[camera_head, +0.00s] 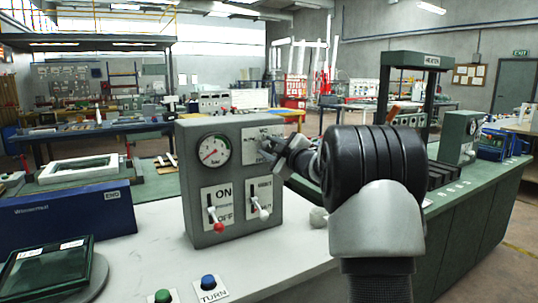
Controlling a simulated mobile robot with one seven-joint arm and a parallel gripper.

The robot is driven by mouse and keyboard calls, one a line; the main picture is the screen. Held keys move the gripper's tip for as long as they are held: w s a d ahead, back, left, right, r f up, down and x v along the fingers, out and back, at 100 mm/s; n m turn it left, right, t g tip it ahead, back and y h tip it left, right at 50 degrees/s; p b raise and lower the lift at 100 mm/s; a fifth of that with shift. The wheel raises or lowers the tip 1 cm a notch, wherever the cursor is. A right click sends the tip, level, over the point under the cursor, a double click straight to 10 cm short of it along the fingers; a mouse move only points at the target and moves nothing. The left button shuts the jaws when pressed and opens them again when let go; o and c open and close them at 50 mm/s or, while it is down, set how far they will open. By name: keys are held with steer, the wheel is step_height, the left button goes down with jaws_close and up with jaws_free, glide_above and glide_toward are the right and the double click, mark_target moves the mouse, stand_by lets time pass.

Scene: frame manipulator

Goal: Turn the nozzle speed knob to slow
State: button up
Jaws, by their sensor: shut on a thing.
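A grey control box (185,165) stands on the white table in front of me. A dark knob (267,145) sits on a labelled white plate (250,147) at the box's upper right. My gripper (272,152) reaches in from the right and is shut on the knob. The gripper and wrist hide much of the knob and part of its plate, so its setting cannot be read. The lettering on the plate is too small and covered to read fully.
Left of the knob is a round gauge (214,150). Below are a red-tipped lever (215,218) marked ON/OFF and a white-tipped lever (260,205). Green (163,296) and blue (208,282) buttons stand at the table's front. A blue box (70,222) stands left.

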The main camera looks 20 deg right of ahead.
steer(key=n+b, duration=0.2)
steer(key=n, duration=0.2)
steer(key=shift+f+n+b, duration=0.15)
steer(key=shift+n+b, duration=0.15)
steer(key=shift+b, duration=0.1)
stand_by(0.4)
steer(key=o, duration=1)
steer(key=shift+o, duration=0.2)
steer(key=s+d+p, duration=0.1)
steer(key=s+d, duration=0.2)
steer(key=s, duration=1.4)
steer(key=shift+d, duration=0.15)
